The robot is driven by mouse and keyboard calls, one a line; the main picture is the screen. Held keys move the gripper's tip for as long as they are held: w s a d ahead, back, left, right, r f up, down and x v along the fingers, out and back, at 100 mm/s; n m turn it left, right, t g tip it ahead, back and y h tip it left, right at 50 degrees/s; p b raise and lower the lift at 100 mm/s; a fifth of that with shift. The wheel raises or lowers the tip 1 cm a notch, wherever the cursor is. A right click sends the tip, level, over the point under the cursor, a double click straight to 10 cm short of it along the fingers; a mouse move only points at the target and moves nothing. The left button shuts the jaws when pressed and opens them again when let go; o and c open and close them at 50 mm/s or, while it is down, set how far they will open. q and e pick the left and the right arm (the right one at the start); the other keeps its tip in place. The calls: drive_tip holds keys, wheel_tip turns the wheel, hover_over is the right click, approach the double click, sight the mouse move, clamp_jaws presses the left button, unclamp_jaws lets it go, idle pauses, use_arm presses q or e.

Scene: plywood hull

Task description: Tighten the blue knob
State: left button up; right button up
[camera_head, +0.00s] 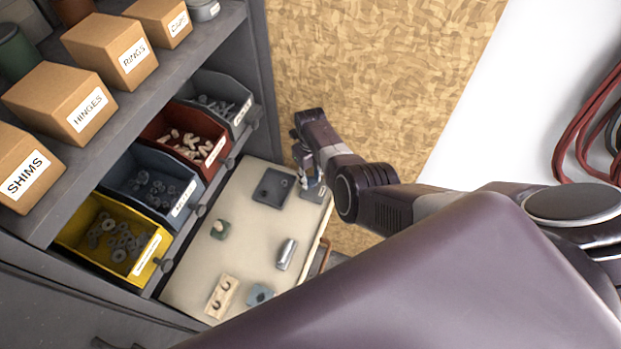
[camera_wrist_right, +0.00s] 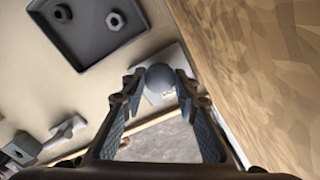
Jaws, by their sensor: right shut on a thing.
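In the right wrist view a round blue-grey knob (camera_wrist_right: 159,78) sits between the two fingertips of my right gripper (camera_wrist_right: 160,84), over a small pale plate with marks on it. The colour looks more grey than blue. The fingers are shut on it from both sides. In the head view my right gripper (camera_head: 309,172) is at the far right corner of the cream board (camera_head: 248,220), over a grey plate (camera_head: 317,193). The knob is hidden by the gripper there. My left gripper is not in view.
On the board lie a grey tray (camera_head: 272,187), a green piece (camera_head: 220,229), a metal cylinder (camera_head: 287,254), a wooden block (camera_head: 221,297) and a blue-grey round piece (camera_head: 260,295). Bins of hardware and labelled boxes stand left. A chipboard wall (camera_head: 385,80) is close to my gripper.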

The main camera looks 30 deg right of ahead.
sight(311, 181)
drive_tip(key=shift+w+d+r+m, duration=0.1)
drive_tip(key=shift+w+r+m, duration=0.05)
drive_tip(key=shift+m, duration=0.4)
drive_tip(key=shift+w+d+r+m, duration=0.1)
drive_tip(key=shift+w+m, duration=0.05)
drive_tip(key=shift+m, duration=0.4)
drive_tip(key=o, duration=0.8)
drive_tip(key=shift+o, duration=1.2)
drive_tip(key=shift+s+r, duration=0.1)
drive_tip(key=shift+o, duration=0.5)
drive_tip(key=shift+s+a, duration=0.15)
drive_tip(key=shift+s, duration=0.05)
wheel_tip(311, 181, up, 12)
